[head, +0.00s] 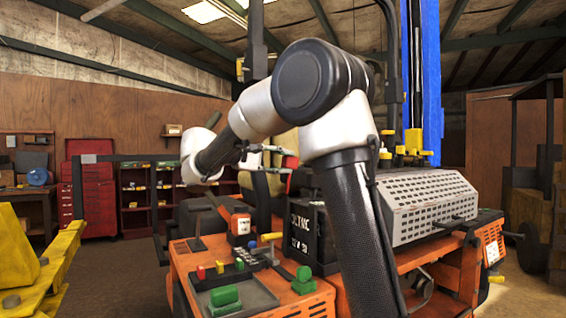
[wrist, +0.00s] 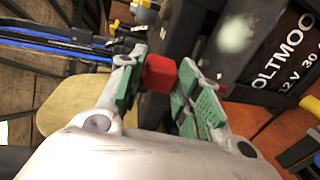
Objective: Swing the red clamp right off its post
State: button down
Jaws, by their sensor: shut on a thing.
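The red clamp (wrist: 160,73) sits between the green-padded fingers of my gripper (wrist: 159,76) in the wrist view, and the gripper is shut on it. Only a red block of the clamp shows; its post and the joint between them cannot be made out. In the head view my gripper (head: 268,158) is above the orange mower, close to the black battery (head: 303,226). The battery, with white lettering, also shows at the right of the wrist view (wrist: 284,50). I cannot tell from these frames whether the clamp touches the battery.
A grey perforated cover (head: 425,207) stands right of the battery. A blue lift column (head: 431,75) rises behind. Yellow lift parts (head: 40,265) are at left. Brown floor is clear at left.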

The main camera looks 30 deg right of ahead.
dwell(0.3)
jog(key=c, duration=1.3)
grip_release()
jog(key=shift+a, duration=0.1)
jog(key=a, duration=0.4)
jog(key=a+r, duration=0.1)
jog(key=a, duration=0.6)
jog(key=shift+a+r, duration=0.4)
